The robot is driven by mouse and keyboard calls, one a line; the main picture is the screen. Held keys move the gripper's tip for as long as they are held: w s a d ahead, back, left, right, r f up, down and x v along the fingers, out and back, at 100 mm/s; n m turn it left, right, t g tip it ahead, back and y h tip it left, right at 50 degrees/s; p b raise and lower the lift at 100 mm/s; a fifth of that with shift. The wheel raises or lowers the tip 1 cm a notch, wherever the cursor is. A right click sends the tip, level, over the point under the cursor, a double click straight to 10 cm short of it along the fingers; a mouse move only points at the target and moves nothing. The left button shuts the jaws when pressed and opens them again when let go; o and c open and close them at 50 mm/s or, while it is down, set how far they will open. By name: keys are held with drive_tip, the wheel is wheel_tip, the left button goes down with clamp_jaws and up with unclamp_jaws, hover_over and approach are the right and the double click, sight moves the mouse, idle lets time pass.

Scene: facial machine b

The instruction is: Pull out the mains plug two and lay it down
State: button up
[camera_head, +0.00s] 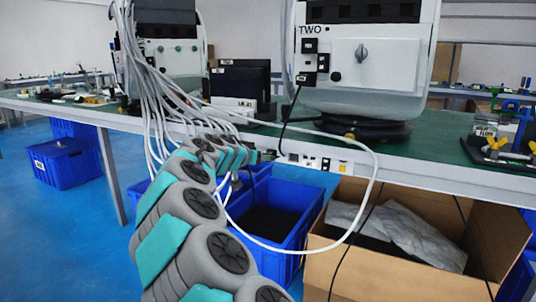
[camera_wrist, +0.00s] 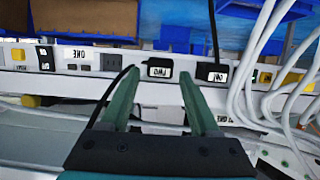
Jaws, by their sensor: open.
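In the wrist view, which looks upside down, the black mains plug two (camera_wrist: 159,64) with a white label reading TWO sits at the socket strip (camera_wrist: 103,56) on the bench's front edge. My gripper (camera_wrist: 159,78) is open, its two green fingers on either side of the plug's line with a gap to each side. Nothing is held. A black cable (camera_wrist: 105,105) curves past the left finger up toward the plug. In the head view the machine marked TWO (camera_head: 365,65) stands on the bench, its black cable running down to the edge; my gripper cannot be made out clearly there.
Another black labelled plug (camera_wrist: 213,72) sits right of plug two in the wrist view, near a bundle of white cables (camera_wrist: 262,75). Below the bench are a blue bin (camera_head: 283,190) and an open cardboard box (camera_head: 355,262). A white cable loops in front of them.

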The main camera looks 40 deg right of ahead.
drive_tip(key=shift+b+x, duration=0.7)
drive_tip(key=shift+x, duration=0.65)
clamp_jaws()
idle(0.5)
